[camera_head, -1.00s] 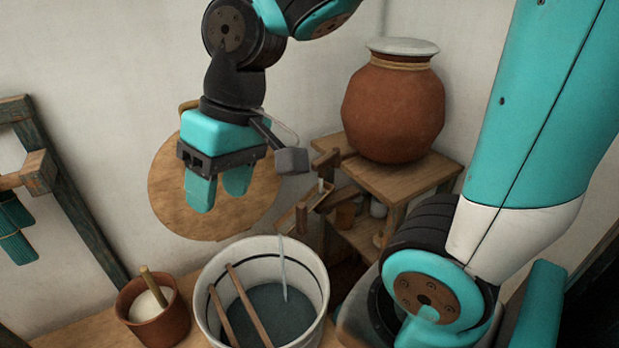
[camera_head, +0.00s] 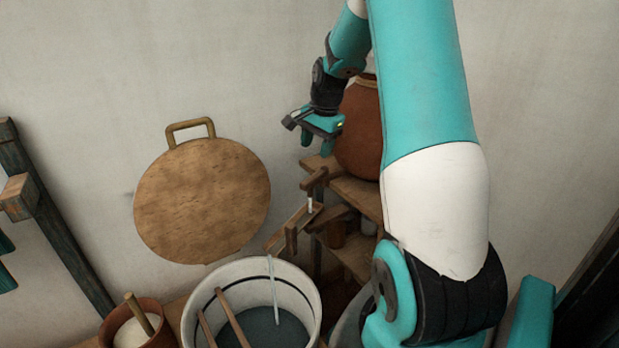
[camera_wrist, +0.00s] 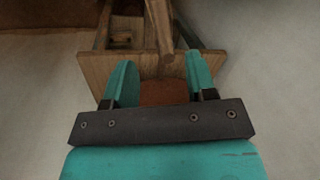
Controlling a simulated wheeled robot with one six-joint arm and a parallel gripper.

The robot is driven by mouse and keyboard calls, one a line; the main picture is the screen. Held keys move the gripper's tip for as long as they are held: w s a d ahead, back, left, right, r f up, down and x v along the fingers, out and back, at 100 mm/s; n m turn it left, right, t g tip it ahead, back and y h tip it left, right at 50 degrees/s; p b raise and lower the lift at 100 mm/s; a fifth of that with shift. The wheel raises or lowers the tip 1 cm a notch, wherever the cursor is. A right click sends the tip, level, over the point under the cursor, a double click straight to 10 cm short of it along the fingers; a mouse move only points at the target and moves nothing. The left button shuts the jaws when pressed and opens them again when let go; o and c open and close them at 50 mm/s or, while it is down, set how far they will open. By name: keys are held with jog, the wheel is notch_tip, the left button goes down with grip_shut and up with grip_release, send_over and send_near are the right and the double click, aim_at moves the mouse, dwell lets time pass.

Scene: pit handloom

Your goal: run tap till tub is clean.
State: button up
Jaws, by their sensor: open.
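The white tub (camera_head: 307,283) with a dark band stands at the bottom of the head view, cut off by the frame edge. It holds dark grey-blue water (camera_head: 262,330), and two wooden sticks lie across it. A thin stream of water (camera_head: 273,285) falls into it from the wooden tap (camera_head: 291,236), beside the shelf. The tap has a wooden crosspiece at its top (camera_head: 314,179). My gripper (camera_head: 317,147) is open and empty, above the crosspiece and in front of the clay jar. In the wrist view, a wooden bar (camera_wrist: 160,30) shows beyond the open fingers.
The clay jar (camera_head: 358,135) stands on a wooden shelf (camera_head: 357,193) close by my gripper. A round wooden board (camera_head: 202,200) hangs on the wall. A small brown pot (camera_head: 160,331) with a stick stands left of the tub. A dark wooden frame (camera_head: 60,225) is at far left.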

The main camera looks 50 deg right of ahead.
aim_at(309, 179)
jog(key=f, duration=0.3)
jog(key=w+f+p, duration=0.1)
jog(key=f, duration=0.3)
jog(key=w+f, duration=0.1)
jog(key=f, duration=0.3)
jog(key=shift+w+a+f+p, duration=0.1)
jog(key=shift+w+p, duration=0.05)
jog(key=shift+p, duration=0.25)
grip_shut()
